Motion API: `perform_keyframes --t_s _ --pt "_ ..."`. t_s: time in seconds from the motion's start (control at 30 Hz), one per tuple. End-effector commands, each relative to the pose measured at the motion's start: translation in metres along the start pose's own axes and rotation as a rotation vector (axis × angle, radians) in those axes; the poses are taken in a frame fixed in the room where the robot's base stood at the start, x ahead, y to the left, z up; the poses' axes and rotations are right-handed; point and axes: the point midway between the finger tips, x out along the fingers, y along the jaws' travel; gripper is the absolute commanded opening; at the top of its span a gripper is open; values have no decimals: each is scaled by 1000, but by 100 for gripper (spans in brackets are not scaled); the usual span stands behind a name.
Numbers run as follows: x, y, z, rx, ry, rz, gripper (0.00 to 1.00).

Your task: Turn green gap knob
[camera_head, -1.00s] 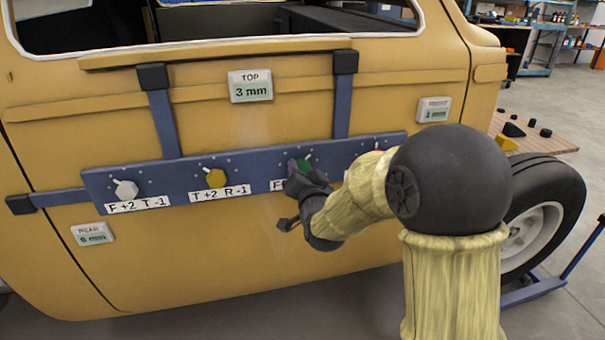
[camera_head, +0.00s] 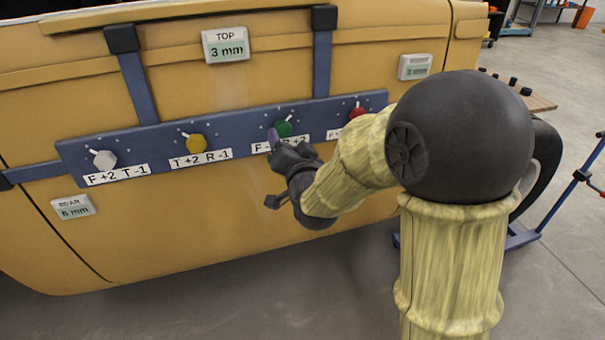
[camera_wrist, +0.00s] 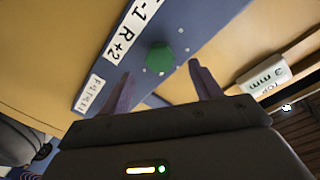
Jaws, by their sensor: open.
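The green knob (camera_head: 284,129) sits on the blue bar (camera_head: 235,125) across the yellow car door, third from the left. Its white pointer tilts up and slightly right. Its label (camera_head: 303,138) is partly hidden by my gripper. My gripper (camera_head: 275,138) is just below and left of the knob in the head view, with a purple finger showing. In the wrist view my gripper (camera_wrist: 161,69) is open, its two purple fingers apart. The green knob (camera_wrist: 160,58) shows between and just beyond the fingertips, with no contact visible.
A white knob (camera_head: 105,159), a yellow knob (camera_head: 196,143) and a red knob (camera_head: 357,112) share the bar. Displays read TOP 3 mm (camera_head: 226,45) and REAR 6 mm (camera_head: 73,207); a third (camera_head: 415,66) is hard to read. A blue stand (camera_head: 568,190) is at right.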

Motion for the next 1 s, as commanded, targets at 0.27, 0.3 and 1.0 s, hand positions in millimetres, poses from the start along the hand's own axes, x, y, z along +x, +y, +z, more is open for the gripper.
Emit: perform_keyframes --t_s 0.27,0.3,1.0 --pt "-57 -1 0 -1 0 -1 63" --pt "-65 -1 0 -1 0 -2 63" --pt "-114 2 2 -1 3 -2 63"
